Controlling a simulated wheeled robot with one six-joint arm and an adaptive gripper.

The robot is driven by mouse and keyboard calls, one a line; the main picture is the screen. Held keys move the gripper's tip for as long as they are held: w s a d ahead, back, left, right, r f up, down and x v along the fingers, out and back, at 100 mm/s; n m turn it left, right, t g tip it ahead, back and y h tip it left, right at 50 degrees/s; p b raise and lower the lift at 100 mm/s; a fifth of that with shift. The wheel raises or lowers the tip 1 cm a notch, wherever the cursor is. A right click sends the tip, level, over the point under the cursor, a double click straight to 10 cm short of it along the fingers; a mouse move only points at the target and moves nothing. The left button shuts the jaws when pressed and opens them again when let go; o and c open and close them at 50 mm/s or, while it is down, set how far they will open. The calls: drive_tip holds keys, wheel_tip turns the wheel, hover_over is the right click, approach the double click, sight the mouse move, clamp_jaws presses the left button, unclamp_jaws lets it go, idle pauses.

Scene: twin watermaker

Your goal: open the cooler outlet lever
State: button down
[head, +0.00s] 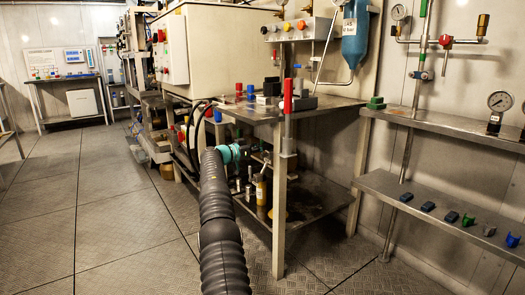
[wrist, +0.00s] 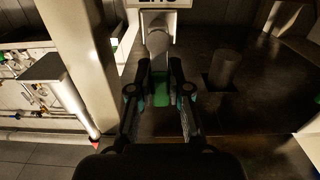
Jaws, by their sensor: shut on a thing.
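My gripper (wrist: 160,82) shows in the wrist view with both dark fingers closed in around a green piece (wrist: 161,98). This piece appears to be the grip of the cooler outlet lever. A pale rounded fitting (wrist: 158,42) lies just beyond the fingertips, below a white label whose text is cut off. In the head view my arm reaches to the lower part of the steel bench (head: 325,106). The lever cannot be made out there, and the fingers are too small to read.
A bench leg (head: 279,215) stands close to the right of my arm. Bottles and small fittings (head: 257,188) stand on the lower shelf. In the wrist view a dark cylinder (wrist: 225,68) stands to the right. The floor (head: 100,215) at the left is clear.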

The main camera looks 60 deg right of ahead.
drive_tip(key=shift+a+r, duration=0.2)
drive_tip(key=shift+r, duration=0.4)
drive_tip(key=c, duration=1.4)
unclamp_jaws()
drive_tip(key=shift+w, duration=0.1)
drive_tip(key=shift+c, duration=0.2)
drive_tip(key=o, duration=0.4)
drive_tip(key=shift+w+a+r, duration=0.1)
drive_tip(key=shift+a+r, duration=0.35)
drive_tip(key=shift+a, duration=0.05)
drive_tip(key=shift+c, duration=0.2)
drive_tip(key=shift+a+f, duration=0.1)
drive_tip(key=shift+a, duration=0.05)
drive_tip(key=shift+s+d+f, duration=0.3)
drive_tip(key=shift+d+f, duration=0.15)
drive_tip(key=shift+f, duration=0.1)
drive_tip(key=v, duration=1.2)
